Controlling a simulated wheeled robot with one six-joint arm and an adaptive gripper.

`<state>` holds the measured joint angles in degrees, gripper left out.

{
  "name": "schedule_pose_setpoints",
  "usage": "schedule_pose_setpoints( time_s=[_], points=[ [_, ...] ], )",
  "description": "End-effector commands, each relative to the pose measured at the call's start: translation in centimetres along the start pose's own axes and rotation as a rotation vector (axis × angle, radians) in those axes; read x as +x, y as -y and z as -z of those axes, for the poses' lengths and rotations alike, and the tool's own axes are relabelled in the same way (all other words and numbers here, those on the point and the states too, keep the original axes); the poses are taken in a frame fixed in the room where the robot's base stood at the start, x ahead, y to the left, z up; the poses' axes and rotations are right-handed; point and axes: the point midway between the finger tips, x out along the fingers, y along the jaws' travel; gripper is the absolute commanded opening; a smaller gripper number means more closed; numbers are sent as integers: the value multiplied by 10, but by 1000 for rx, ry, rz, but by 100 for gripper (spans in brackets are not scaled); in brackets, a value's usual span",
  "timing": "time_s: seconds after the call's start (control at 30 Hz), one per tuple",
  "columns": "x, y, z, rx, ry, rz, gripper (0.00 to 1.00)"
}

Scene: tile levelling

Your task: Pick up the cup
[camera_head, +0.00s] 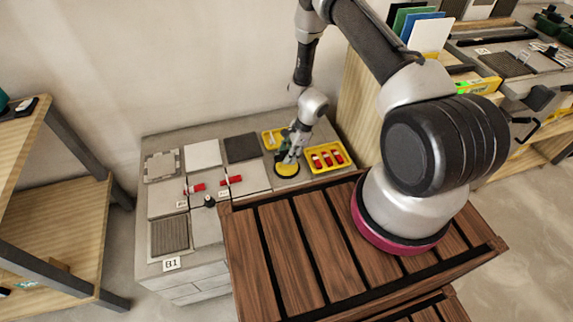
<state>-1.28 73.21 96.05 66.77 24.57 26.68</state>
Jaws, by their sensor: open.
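A cup with a round yellow base (287,169) stands on the grey worktop at the back, left of a yellow tray with red pieces. A dark green part shows above its base. My gripper (290,152) is directly above and around this upper part, pointing down, with its jaws open. The gripper and wrist hide part of the cup's top. Whether the fingers touch it cannot be told at this size.
A wooden shelf (50,190) stands at far left.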

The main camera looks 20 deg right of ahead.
Motion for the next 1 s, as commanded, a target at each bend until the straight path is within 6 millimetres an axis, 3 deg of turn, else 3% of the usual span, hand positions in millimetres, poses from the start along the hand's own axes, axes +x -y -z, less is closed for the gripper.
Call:
schedule_pose_setpoints(
  time_s=[0.13, 0.37, 0.63, 1.0],
  points=[
    [15, 0, 0, 0, 0, -1, 45],
    [16, 0, 0, 0, 0, 0, 45],
    [16, 0, 0, 0, 0, 0, 0],
    [12, 1, -2, -1, 0, 1, 0]
  ],
)
